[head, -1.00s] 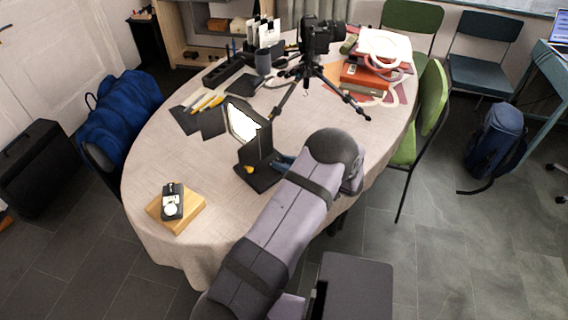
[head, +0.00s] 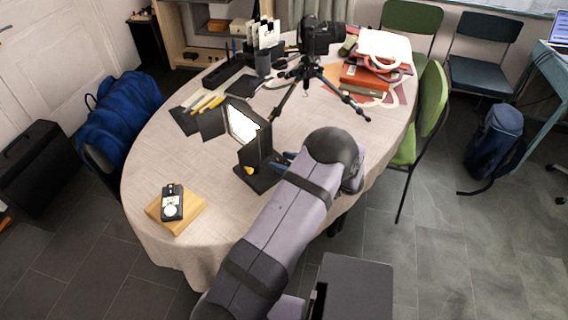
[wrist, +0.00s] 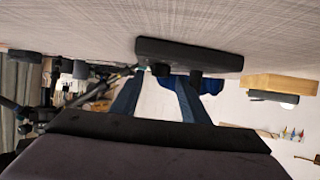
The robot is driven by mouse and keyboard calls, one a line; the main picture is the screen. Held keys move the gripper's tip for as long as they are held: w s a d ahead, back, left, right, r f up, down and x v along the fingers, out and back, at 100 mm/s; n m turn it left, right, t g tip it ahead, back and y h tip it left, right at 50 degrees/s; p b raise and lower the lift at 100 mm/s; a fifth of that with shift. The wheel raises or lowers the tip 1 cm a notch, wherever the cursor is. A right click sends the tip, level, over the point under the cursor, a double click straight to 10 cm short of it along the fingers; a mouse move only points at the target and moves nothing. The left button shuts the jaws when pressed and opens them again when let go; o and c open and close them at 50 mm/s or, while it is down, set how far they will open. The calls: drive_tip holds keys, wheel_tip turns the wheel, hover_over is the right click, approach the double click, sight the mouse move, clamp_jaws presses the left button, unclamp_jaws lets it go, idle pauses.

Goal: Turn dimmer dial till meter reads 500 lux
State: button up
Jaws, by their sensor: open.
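The lit lamp panel (head: 243,125) with dark flaps stands on a dark base (head: 258,181) near the middle of the table. The light meter (head: 172,202) lies on a wooden block at the front left; its reading is too small to make out. My gripper (head: 283,162) is beside the lamp, mostly hidden by my arm. In the upside-down wrist view, my two blue fingers (wrist: 159,88) are apart. The lamp base (wrist: 190,54) lies just beyond them, with dark, knob-like parts (wrist: 160,70) near the fingertips. I cannot tell which part is the dial or whether the fingers touch it.
The wooden block (head: 188,217) shows near the front edge. A camera on a tripod (head: 310,72) stands behind the lamp. Red books (head: 364,77) lie at the back right, and pencils (head: 208,103) at the back left. The table (head: 160,160) is clear between lamp and meter.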

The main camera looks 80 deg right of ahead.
wheel_tip(320, 180, up, 9)
drive_tip(key=shift+b, duration=0.3)
idle(0.5)
